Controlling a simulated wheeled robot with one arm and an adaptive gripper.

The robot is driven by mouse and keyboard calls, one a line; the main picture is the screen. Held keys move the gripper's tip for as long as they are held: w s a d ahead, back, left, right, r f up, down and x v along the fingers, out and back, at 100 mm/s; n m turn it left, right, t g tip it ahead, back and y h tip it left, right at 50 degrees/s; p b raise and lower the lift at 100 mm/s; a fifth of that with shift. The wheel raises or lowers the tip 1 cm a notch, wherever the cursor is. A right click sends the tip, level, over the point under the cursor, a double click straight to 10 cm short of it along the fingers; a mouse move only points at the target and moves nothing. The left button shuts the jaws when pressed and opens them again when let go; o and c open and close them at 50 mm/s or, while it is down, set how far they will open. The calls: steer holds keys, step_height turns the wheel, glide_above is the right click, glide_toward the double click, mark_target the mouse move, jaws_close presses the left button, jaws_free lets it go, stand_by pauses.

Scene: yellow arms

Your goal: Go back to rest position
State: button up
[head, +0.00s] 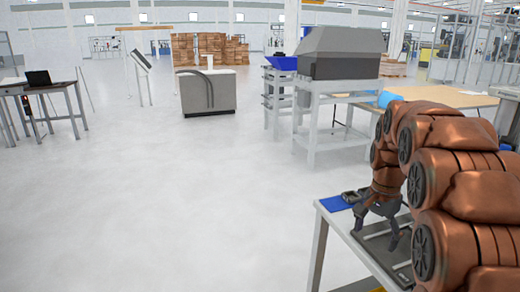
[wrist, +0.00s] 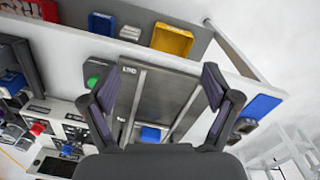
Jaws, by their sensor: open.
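My gripper (head: 372,222) hangs at the end of my copper-coloured arm at the right of the head view, fingers pointing down over a workbench (head: 320,240). In the wrist view my gripper (wrist: 158,88) has its two dark fingers spread wide apart, with nothing held between them. Below it is a grey plate with metal rails (wrist: 178,95) on the bench. A small blue block (wrist: 150,134) shows between the fingers, near the palm; I cannot tell what it rests on.
A grey machine on a stand (head: 340,54) is beyond. The floor (head: 170,190) at left is clear.

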steer(key=s+a+f+n, duration=0.1)
steer(key=s+a+n, duration=0.3)
steer(key=s, duration=0.6)
steer(key=s+a+f+n+g+p, duration=0.1)
steer(key=s+a+n, duration=0.2)
steer(key=s+a, duration=0.3)
steer(key=s+a+f+n+p, duration=0.1)
steer(key=s+a+n, duration=0.3)
steer(key=s, duration=1)
steer(key=shift+s+a+f+n, duration=0.15)
steer(key=shift+s+a+n, duration=0.15)
steer(key=shift+a, duration=0.35)
